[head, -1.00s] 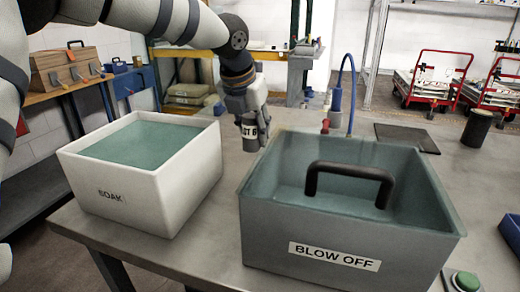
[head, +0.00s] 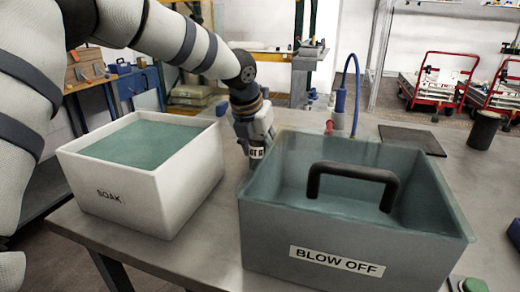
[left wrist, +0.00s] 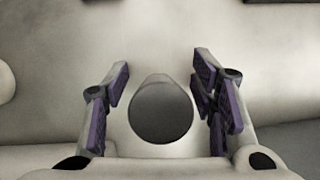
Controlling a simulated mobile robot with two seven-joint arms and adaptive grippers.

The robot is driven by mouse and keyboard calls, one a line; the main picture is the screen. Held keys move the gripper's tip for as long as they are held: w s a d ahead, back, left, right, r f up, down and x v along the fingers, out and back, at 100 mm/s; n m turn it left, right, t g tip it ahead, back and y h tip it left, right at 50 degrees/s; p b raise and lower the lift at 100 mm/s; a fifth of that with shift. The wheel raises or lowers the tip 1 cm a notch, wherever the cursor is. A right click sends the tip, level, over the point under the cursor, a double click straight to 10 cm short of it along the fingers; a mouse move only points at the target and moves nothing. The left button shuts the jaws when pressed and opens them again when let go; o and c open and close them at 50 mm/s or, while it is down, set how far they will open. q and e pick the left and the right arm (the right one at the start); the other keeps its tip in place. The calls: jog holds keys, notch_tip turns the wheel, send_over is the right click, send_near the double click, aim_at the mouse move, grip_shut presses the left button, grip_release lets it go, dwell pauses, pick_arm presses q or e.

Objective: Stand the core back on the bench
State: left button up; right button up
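In the head view my left gripper (head: 254,135) points down at the bench (head: 200,235), behind the left rear corner of the blow-off tank. A white-labelled part of the core (head: 257,153) shows below it. The core's lower end is hidden by the tank. My right gripper is out of view.
The grey blow-off tank (head: 262,225) with a black arched handle (head: 352,172) is close in front of the gripper. The white soak tank (head: 150,205), holding greenish liquid, is at left. A blue hose (head: 355,85), a dark mat (head: 412,140) and a dark cylinder (head: 482,130) are behind.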

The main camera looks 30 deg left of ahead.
pick_arm(q)
jog(key=shift+r, duration=0.1)
jog(key=p+v, duration=0.1)
jog(key=v, duration=1.1)
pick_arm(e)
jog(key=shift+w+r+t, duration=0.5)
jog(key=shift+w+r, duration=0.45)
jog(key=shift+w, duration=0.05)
